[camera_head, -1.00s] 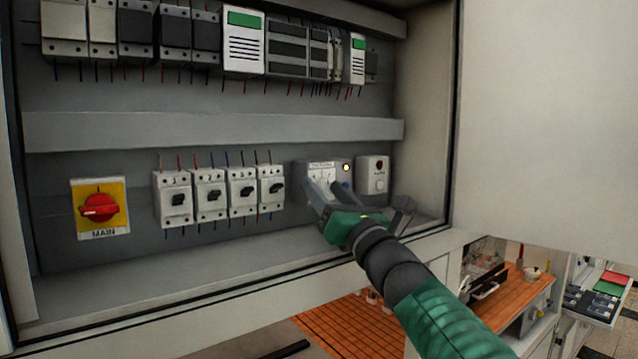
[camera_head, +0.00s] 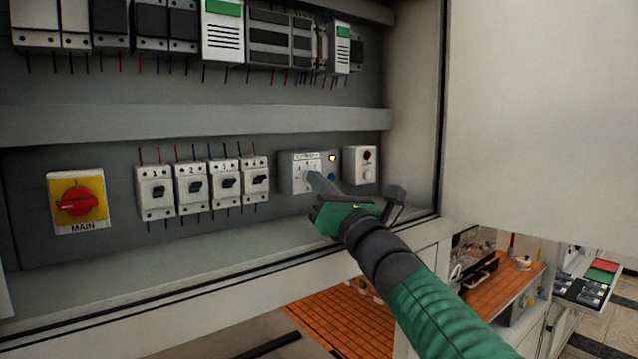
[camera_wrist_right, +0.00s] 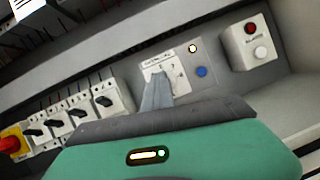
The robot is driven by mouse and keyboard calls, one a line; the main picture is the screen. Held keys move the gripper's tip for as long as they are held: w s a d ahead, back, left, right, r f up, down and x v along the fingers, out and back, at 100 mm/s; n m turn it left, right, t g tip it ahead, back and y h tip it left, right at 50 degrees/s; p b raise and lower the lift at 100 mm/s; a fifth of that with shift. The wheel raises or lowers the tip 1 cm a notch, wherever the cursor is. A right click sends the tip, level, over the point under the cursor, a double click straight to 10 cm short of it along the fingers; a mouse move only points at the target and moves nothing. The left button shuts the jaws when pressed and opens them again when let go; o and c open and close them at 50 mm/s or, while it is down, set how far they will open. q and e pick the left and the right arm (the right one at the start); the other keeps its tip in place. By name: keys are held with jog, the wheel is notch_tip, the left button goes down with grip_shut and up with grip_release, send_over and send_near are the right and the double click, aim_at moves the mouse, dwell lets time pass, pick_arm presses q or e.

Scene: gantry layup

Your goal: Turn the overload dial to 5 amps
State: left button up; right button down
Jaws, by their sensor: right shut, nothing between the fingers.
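The overload unit (camera_head: 297,172) is a grey box with a pale scale plate, low on the cabinet's back panel. A yellow-white lamp (camera_head: 332,157) and a blue button (camera_head: 331,177) sit on its right part. My right gripper (camera_head: 312,178) is shut and empty, its fingertips in front of the scale plate. The right wrist view shows the closed fingers (camera_wrist_right: 157,98) over the lower part of the scale plate (camera_wrist_right: 161,68). The dial knob is hidden behind the fingers, and I cannot tell its setting or whether they touch it. My left gripper is not in view.
Several numbered breakers (camera_head: 191,187) and the red MAIN switch (camera_head: 76,201) are to the left. A small box (camera_head: 360,166) with a red lamp and white button is just right of the overload unit. The cabinet's front lip (camera_head: 280,262) runs below my right arm.

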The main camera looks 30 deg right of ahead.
jog(key=c, duration=2.2)
grip_release()
jog(key=shift+w+d+f, duration=0.15)
jog(key=shift+d+f, duration=0.1)
jog(key=shift+f, duration=0.1)
jog(key=c, duration=1.9)
grip_release()
jog(key=shift+d, duration=0.1)
jog(key=shift+c, duration=0.2)
jog(key=o, duration=0.5)
jog(key=shift+d+f, duration=0.1)
jog(key=shift+d, duration=0.2)
jog(key=shift+o, duration=1.3)
jog(key=shift+w+d+f, duration=0.1)
jog(key=shift+d, duration=0.3)
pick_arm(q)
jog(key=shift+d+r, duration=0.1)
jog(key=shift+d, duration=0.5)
pick_arm(e)
jog(key=shift+a, duration=0.55)
jog(key=shift+r, duration=0.2)
